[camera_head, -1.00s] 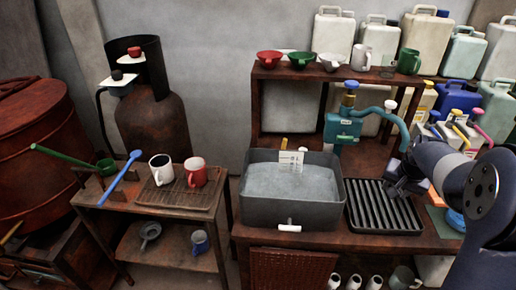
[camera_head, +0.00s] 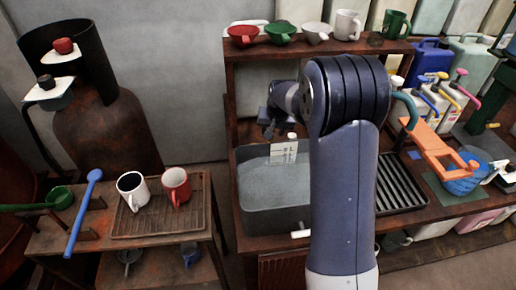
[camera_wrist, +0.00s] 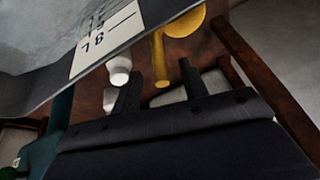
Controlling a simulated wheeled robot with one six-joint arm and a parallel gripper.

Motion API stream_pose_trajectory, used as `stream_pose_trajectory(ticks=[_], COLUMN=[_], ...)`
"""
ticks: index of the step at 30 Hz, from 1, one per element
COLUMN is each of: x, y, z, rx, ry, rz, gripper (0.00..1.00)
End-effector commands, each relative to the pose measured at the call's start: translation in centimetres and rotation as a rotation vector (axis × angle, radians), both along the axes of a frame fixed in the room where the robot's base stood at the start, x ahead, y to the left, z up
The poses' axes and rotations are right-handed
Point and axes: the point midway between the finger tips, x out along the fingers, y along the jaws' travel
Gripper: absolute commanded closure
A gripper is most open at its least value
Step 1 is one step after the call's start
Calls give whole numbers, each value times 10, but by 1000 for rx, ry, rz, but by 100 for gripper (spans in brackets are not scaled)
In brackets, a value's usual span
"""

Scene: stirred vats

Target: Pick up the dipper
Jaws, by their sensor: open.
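A long-handled green dipper (camera_head: 60,198) lies on the rack of the small table at the left, its handle running out to the left. A long blue-handled tool (camera_head: 84,210) leans beside it. My gripper (camera_head: 272,127) is open over the back of the grey water tub (camera_head: 240,200), well to the right of both. A yellow tool (camera_wrist: 158,60) with a round end shows beyond the fingers, near a white knob (camera_wrist: 119,69). I cannot tell what the yellow tool is.
A white mug (camera_head: 131,190) and a red mug (camera_head: 177,186) stand on the small table's tray. A shelf (camera_head: 330,47) with cups rises behind the tub. A ribbed drain rack (camera_head: 398,185) lies at the tub's right. My arm hides part of the tub.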

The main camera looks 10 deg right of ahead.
Motion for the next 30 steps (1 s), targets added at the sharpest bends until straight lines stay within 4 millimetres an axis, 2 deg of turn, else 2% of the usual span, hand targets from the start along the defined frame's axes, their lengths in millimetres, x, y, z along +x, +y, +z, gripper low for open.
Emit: stream_pose_trajectory(ticks=[7,12,18,26,30], x=[6,12,20,21,21], y=[1,1,2,2,2], z=[-18,-42,-58,-60,-60], rx=[0,0,0,0,0], ry=[2,4,1,0,0], rz=[0,0,0,0,0], gripper=[58,58,58,58,70])
